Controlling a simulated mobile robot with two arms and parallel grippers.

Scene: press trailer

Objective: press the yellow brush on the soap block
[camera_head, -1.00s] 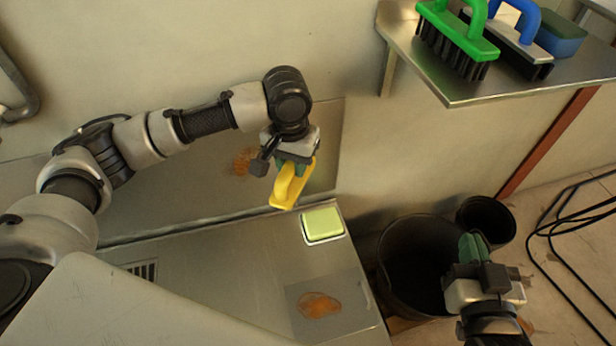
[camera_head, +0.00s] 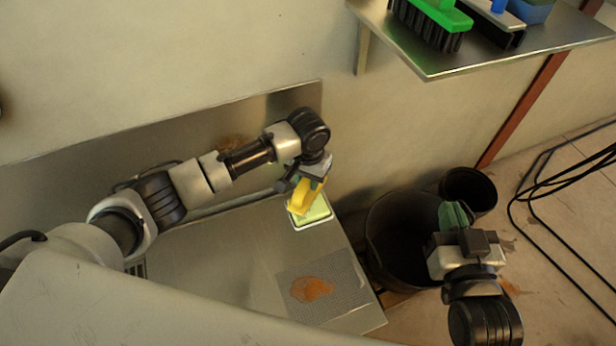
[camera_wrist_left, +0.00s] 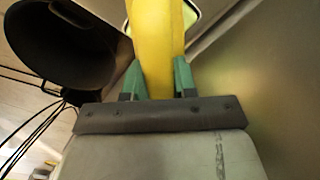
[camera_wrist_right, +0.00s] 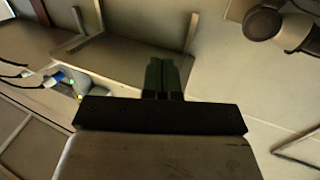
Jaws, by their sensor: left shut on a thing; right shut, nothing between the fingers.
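The yellow brush (camera_head: 304,197) is held in my left gripper (camera_head: 311,183), above or against the soap block. In the left wrist view the green fingers close on both sides of the yellow brush (camera_wrist_left: 157,45). The soap block (camera_head: 318,212) is pale green and sits in a white-rimmed dish at the table's back right corner. The brush hides part of it. I cannot tell whether brush and soap touch. My right gripper (camera_head: 455,215) is shut and empty, above the floor near the black bin. Its green fingers show together in the right wrist view (camera_wrist_right: 162,76).
The metal table (camera_head: 220,262) carries a brown stain (camera_head: 311,289) on a mesh patch. A large black bin (camera_head: 400,235) and a smaller one (camera_head: 469,190) stand to the right. A wall shelf (camera_head: 430,62) holds a green brush (camera_head: 432,22). Black cables (camera_head: 535,190) lie at right.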

